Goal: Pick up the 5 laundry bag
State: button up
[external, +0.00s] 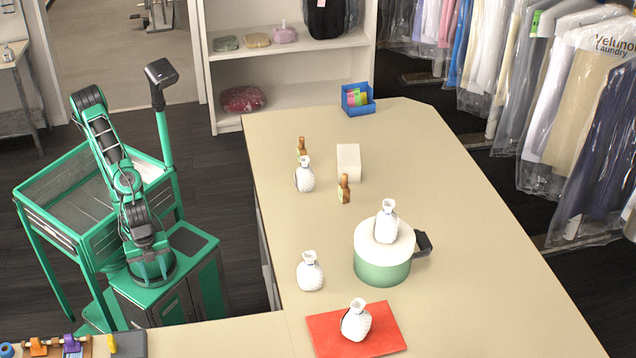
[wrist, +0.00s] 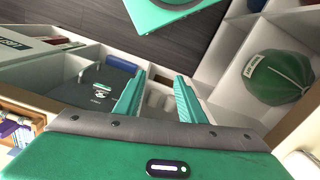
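A green rounded bag (wrist: 278,78) sits in a white shelf compartment at the right of the wrist view. A grey item with a small white tag (wrist: 103,90), perhaps another bag, lies in a compartment at the left. My gripper (wrist: 160,78) is open and empty, its two green fingers apart, with the green bag off to their right and untouched. In the external view a dark red bag (external: 243,98) lies on a low shelf. No number 5 is legible. My gripper is not discernible there.
A long beige table (external: 440,180) holds several white vases, a green pot (external: 382,252), a red mat (external: 385,335) and a blue bin (external: 358,99). The white shelf unit (external: 280,68) stands behind it. Dark floor (external: 235,190) lies open between my base and the table.

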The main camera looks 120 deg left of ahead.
jog(key=o, duration=0.9)
jog(key=shift+o, duration=0.2)
jog(key=n+t+y, duration=0.9)
jog(key=n+t, duration=0.1)
jog(key=n, duration=0.5)
send_near(310, 271)
jog(key=shift+s+a+f, duration=0.8)
jog(key=shift+s+a, duration=0.25)
jog(key=x, duration=0.4)
jog(key=shift+w+a, duration=0.15)
jog(key=shift+w+d+x, duration=0.1)
jog(key=shift+d+x, duration=0.05)
jog(key=shift+x, duration=0.9)
jog(key=shift+w+d+x, duration=0.1)
jog(key=shift+x, duration=0.95)
jog(key=shift+w+d+x, duration=0.1)
jog(key=shift+d+x, duration=0.05)
jog(key=shift+x, duration=0.9)
